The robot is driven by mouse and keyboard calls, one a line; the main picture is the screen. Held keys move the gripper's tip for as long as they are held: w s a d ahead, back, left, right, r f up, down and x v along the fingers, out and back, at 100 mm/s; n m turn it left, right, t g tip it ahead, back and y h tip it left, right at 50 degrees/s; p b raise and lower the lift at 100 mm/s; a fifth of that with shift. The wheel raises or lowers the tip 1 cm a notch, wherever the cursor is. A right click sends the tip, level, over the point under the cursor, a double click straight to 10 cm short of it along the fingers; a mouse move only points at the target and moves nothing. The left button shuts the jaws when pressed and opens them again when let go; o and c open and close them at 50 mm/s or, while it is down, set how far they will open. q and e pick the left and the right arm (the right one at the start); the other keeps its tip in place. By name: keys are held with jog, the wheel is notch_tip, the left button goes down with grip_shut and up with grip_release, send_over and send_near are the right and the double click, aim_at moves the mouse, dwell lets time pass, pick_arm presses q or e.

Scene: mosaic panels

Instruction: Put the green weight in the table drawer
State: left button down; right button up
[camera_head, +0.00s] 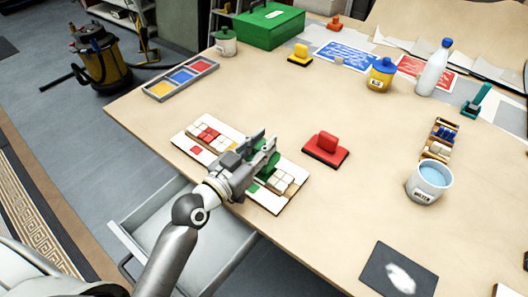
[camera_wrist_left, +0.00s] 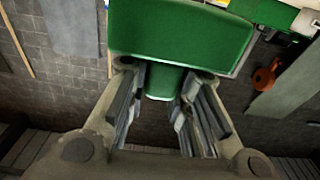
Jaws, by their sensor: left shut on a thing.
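My left gripper (camera_head: 262,147) is shut on the green weight (camera_head: 266,168), which is partly hidden behind the fingers. In the left wrist view the weight's wide green block (camera_wrist_left: 180,32) fills the top, and its narrower handle sits between the fingers of the gripper (camera_wrist_left: 164,95). In the head view the gripper and weight appear over the mosaic panel near the table's front edge; I cannot tell the gap beneath. The table drawer (camera_head: 215,240) is pulled open below that edge, partly covered by my left arm. Its visible inside looks empty. My right gripper is not in view.
The white mosaic panel (camera_head: 180,143) holds red and pale tiles. A red weight (camera_head: 326,149) stands to its right, a color tray (camera_head: 181,78) behind it. A water cup (camera_head: 428,186) and dark plate (camera_head: 398,272) are at right. A green toolbox (camera_head: 268,25) stands at the back.

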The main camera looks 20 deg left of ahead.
pick_arm(q)
jog(key=shift+w+d+f, duration=0.15)
jog(key=shift+f, duration=0.45)
jog(key=shift+w+d+f, duration=0.1)
jog(key=shift+f, duration=0.45)
jog(key=shift+a+f, duration=0.15)
jog(key=shift+f, duration=0.25)
jog(key=shift+f, duration=0.1)
jog(key=shift+f, duration=0.15)
jog(key=c, duration=1.3)
grip_release()
jog(key=shift+f, duration=0.1)
